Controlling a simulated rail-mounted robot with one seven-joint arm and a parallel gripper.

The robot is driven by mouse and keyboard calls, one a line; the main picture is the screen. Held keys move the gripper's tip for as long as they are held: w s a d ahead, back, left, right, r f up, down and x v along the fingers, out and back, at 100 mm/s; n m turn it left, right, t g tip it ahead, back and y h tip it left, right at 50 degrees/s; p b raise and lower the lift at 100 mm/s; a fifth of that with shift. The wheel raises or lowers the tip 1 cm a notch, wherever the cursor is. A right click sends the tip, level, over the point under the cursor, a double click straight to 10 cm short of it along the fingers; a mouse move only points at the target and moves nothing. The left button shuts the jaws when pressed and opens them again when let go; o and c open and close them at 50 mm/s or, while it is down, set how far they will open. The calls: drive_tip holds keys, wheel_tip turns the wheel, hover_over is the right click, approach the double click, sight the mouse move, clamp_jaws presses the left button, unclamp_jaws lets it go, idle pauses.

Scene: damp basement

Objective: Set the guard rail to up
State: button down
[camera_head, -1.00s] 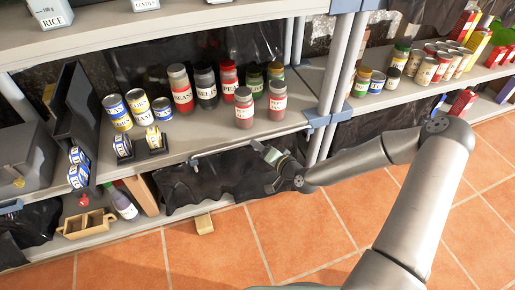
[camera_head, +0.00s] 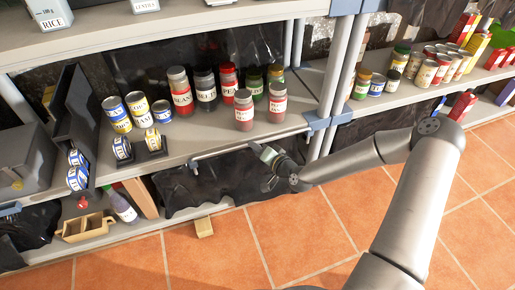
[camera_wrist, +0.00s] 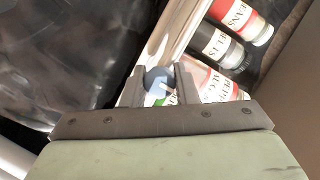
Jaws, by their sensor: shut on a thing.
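The guard rail (camera_head: 224,153) is a thin grey bar along the front edge of the shelf that holds the jars and cans. Its left end has a small pale bracket (camera_head: 194,165). The bar sits low, at about the shelf's edge, below the jars' bases. My gripper (camera_head: 262,149) is at the right end of the bar. In the wrist view, its fingers (camera_wrist: 158,88) are closed around a rounded blue-grey piece, which appears to be part of the rail. The rest of the rail is hard to make out there.
Several jars (camera_head: 244,110) stand near the shelf's front edge, behind the rail. A grey post (camera_head: 335,90) rises right of my gripper. Black sheeting (camera_head: 205,186) hangs below.

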wheel_tip(320, 180, up, 7)
drive_tip(key=p, duration=0.4)
drive_tip(key=shift+w+f, duration=0.1)
drive_tip(key=shift+a, duration=0.1)
drive_tip(key=c, duration=1.2)
unclamp_jaws()
drive_tip(key=shift+o, duration=0.4)
drive_tip(key=p+v, duration=0.3)
drive_tip(key=v, duration=1.4)
drive_tip(key=shift+s+d, duration=0.2)
drive_tip(key=shift+d, duration=0.05)
